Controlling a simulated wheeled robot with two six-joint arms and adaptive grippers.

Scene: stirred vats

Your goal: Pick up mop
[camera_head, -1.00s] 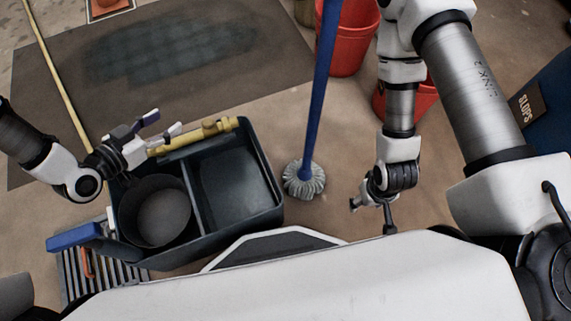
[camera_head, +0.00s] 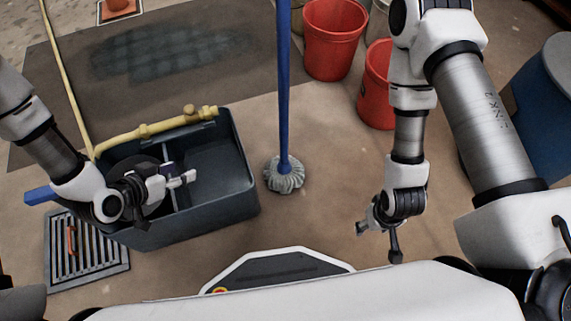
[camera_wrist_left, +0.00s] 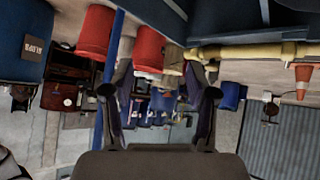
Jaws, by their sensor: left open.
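The mop has a long blue handle (camera_head: 284,95) and a grey-white string head (camera_head: 284,176). It stands nearly upright, its head on the floor right of the dark bucket. Its top is out of the head view. In the left wrist view the blue handle (camera_wrist_left: 108,90) shows left of centre. My left gripper (camera_head: 182,177) is open and empty above the bucket, left of the mop and apart from it. My right gripper (camera_head: 379,242) hangs right of the mop head, fingers apart and empty.
The dark two-part bucket (camera_head: 225,205) with a yellow pipe (camera_head: 140,132) along its back lies under my left arm. Red buckets (camera_head: 332,40) stand behind the mop at right. A floor grate (camera_head: 88,262) is at lower left. Floor around the mop head is clear.

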